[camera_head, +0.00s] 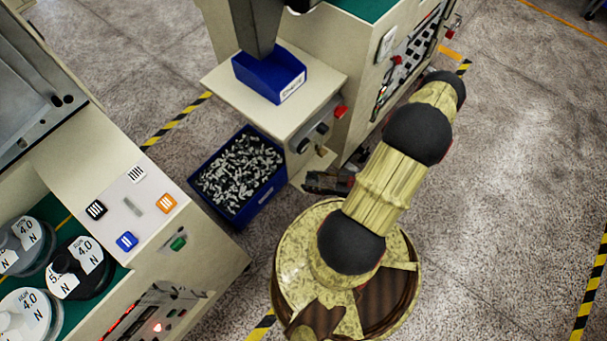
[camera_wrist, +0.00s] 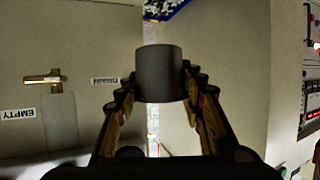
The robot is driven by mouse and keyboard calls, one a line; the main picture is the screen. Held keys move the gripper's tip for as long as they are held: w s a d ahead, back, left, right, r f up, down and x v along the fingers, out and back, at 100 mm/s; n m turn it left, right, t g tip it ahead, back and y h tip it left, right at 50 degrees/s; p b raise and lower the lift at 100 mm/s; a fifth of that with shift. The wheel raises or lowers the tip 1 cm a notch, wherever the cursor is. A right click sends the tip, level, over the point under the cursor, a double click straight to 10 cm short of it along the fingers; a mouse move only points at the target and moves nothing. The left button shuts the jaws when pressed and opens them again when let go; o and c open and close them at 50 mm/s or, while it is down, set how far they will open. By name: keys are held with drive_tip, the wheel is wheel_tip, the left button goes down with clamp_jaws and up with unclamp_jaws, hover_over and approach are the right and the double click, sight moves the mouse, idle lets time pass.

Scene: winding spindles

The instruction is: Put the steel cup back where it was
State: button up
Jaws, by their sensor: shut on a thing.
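The steel cup (camera_wrist: 158,74) shows in the wrist view as a plain dark grey cylinder. My gripper (camera_wrist: 160,88) is shut on it, with one finger on each side of the cup. The cup's inside does not show. In the head view I cannot make out the cup, and my arm covers part of the space beside the machine. No spot for the cup can be told for sure in either view.
A blue bin of metal pieces (camera_head: 238,175) stands on the floor between the machines. A smaller blue bin (camera_head: 269,75) sits on a beige ledge. A panel with coloured buttons (camera_head: 132,208) is at left. The wrist view shows a brass handle (camera_wrist: 43,79). Floor at right is clear.

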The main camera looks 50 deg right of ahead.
drive_tip(key=w+d+f+b, duration=0.1)
drive_tip(key=w+f, duration=0.1)
drive_tip(key=w+d+f+b, duration=0.1)
drive_tip(key=w+f, duration=0.1)
drive_tip(key=w+d+f+b, duration=0.1)
drive_tip(key=w+f, duration=0.2)
drive_tip(key=shift+b, duration=0.3)
drive_tip(key=shift+f+b, duration=0.95)
drive_tip(key=shift+f, duration=0.65)
drive_tip(key=shift+f, duration=0.1)
drive_tip(key=o, duration=0.8)
drive_tip(key=shift+f, duration=0.1)
drive_tip(key=shift+o, duration=1)
